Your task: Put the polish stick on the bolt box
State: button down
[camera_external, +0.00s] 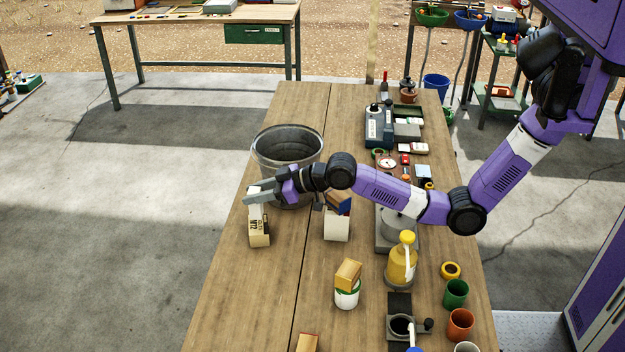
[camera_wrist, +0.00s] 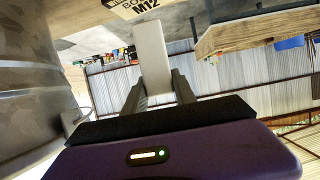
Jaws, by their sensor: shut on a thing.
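The bolt box (camera_external: 259,236) is a cream carton with M12 lettering, standing near the left edge of the wooden table. Part of it shows upside down at the top of the wrist view (camera_wrist: 140,8). The polish stick (camera_wrist: 154,62) is a pale grey-white bar. My gripper (camera_wrist: 157,92) is shut on it, one finger on each side. In the external view my gripper (camera_external: 258,198) is above the bolt box, and the pale stick (camera_external: 255,211) points down towards the box's top. I cannot tell whether the stick touches the box.
A metal bucket (camera_external: 287,152) stands close behind my gripper. A white box (camera_external: 337,226) is to the right, under my forearm. A white-green can (camera_external: 347,296) bears a tan block (camera_external: 348,274). A yellow bottle (camera_external: 401,262) stands further right. The table's front left is clear.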

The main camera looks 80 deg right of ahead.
jog(key=shift+f, duration=1.5)
jog(key=shift+f, duration=0.1)
jog(key=c, duration=1)
grip_release()
jog(key=shift+s, duration=0.1)
jog(key=v, duration=1.2)
jog(key=shift+b, duration=0.35)
